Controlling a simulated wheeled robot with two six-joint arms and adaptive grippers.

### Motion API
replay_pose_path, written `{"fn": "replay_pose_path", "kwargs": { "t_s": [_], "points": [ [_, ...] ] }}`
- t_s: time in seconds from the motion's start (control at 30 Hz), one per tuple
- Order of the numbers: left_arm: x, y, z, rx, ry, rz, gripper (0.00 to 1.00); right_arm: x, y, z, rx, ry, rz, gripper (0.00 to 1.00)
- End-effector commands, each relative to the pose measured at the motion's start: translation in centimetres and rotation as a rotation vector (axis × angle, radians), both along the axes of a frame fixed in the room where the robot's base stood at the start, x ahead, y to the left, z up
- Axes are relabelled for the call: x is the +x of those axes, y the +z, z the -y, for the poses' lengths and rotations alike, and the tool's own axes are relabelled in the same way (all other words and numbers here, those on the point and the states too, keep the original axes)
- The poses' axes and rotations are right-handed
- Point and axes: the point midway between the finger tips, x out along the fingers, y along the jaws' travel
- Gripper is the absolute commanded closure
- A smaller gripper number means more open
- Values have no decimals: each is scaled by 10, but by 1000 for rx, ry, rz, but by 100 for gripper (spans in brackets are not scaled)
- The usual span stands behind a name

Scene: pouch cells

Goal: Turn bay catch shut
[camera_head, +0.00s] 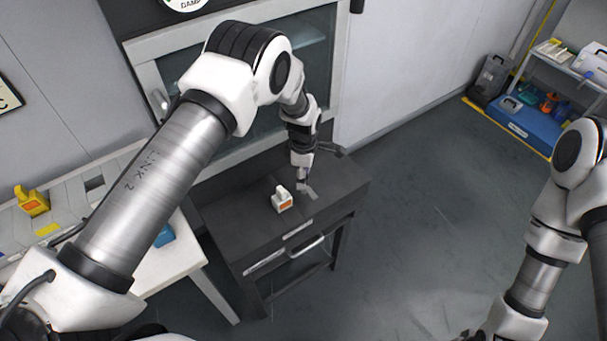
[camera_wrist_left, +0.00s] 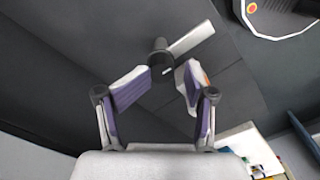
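The bay catch is a light grey lever (camera_wrist_left: 190,40) on a round black pivot (camera_wrist_left: 158,58), set on a dark surface in the left wrist view. In the head view the lever (camera_head: 310,192) shows small on top of the dark cabinet (camera_head: 235,215). My left gripper (camera_wrist_left: 165,76) has its two purple-and-grey fingers apart, with the black pivot just beyond the fingertips. Contact with the catch cannot be made out. In the head view my left gripper (camera_head: 301,181) points down beside the lever. My right arm is at the lower right, its gripper mostly cut off by the frame edge.
A white-and-orange block (camera_head: 282,201) stands on the cabinet, left of the catch. A glass-fronted enclosure (camera_head: 240,85) rises behind. Open floor (camera_head: 420,210) lies right of the cabinet.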

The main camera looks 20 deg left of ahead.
Motion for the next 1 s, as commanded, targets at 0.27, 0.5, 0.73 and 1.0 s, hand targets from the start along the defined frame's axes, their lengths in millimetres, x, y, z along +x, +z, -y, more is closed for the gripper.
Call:
{"fn": "replay_pose_path", "kwargs": {
  "t_s": [0.27,0.5,0.73,1.0],
  "points": [
    [1,27,0,0,0,2,46,0,16,0,0,0,0,100],
    [1,48,0,0,0,2,46,0,27,0,0,0,0,100],
    [1,67,0,0,-1,1,46,0,38,0,0,0,0,100],
    [0,85,0,0,0,1,46,0,48,0,0,0,0,100]
  ]
}}
